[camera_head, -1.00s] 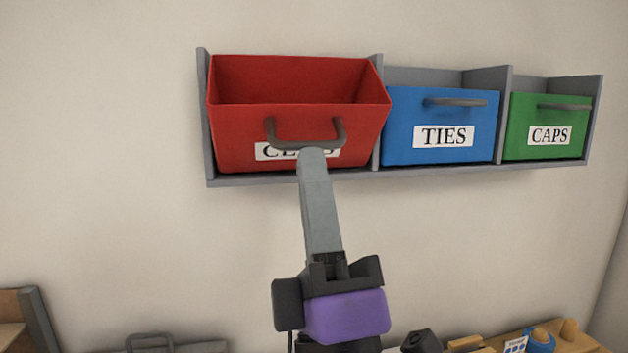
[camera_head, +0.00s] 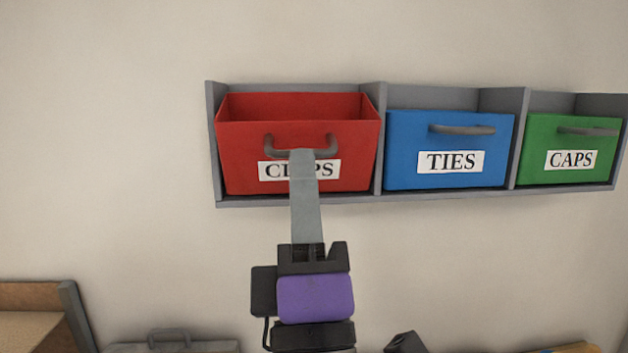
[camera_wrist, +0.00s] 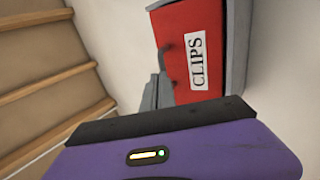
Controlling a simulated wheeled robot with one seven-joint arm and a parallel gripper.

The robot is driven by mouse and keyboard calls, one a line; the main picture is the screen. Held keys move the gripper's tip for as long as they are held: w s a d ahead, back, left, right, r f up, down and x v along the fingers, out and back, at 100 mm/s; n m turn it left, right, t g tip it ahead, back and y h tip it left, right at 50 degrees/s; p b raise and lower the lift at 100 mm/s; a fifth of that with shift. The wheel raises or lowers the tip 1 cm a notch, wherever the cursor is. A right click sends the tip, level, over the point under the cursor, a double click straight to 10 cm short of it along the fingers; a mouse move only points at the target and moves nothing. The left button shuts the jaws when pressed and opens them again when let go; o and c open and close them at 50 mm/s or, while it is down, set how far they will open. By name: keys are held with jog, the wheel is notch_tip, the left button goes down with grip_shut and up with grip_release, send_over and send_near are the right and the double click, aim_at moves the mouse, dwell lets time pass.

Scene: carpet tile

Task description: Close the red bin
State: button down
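The red bin (camera_head: 240,157), labelled CLIPS, sits in the left compartment of the grey wall rack. Its front stands slightly out and its open top shows a dark red inside. Its grey handle (camera_head: 331,145) is on the front face. My gripper (camera_head: 303,156) reaches up from below, its long grey fingers meeting the middle of the handle. The fingers look closed around the handle bar; the lower finger is hidden in the head view. In the wrist view, the fingers (camera_wrist: 157,92) lie close together at the handle (camera_wrist: 166,56), beside the red bin (camera_wrist: 195,22).
The grey rack (camera_head: 380,150) also holds a blue bin (camera_head: 400,150) labelled TIES and a green bin (camera_head: 535,160) labelled CAPS. A wooden shelf unit (camera_head: 35,296) stands low at left. A grey case (camera_head: 170,346) is at the bottom edge. Wall left of the rack is clear.

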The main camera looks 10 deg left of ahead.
aim_at(301, 143)
jog(key=shift+s+r+p+x, duration=0.15)
jog(key=shift+p+x, duration=0.2)
jog(key=shift+x, duration=0.6)
jog(key=shift+s+r+p+x, duration=0.15)
jog(key=shift+p+x, duration=0.15)
jog(key=shift+x, duration=0.65)
jog(key=shift+w+d+r, duration=0.1)
jog(key=shift+w, duration=0.05)
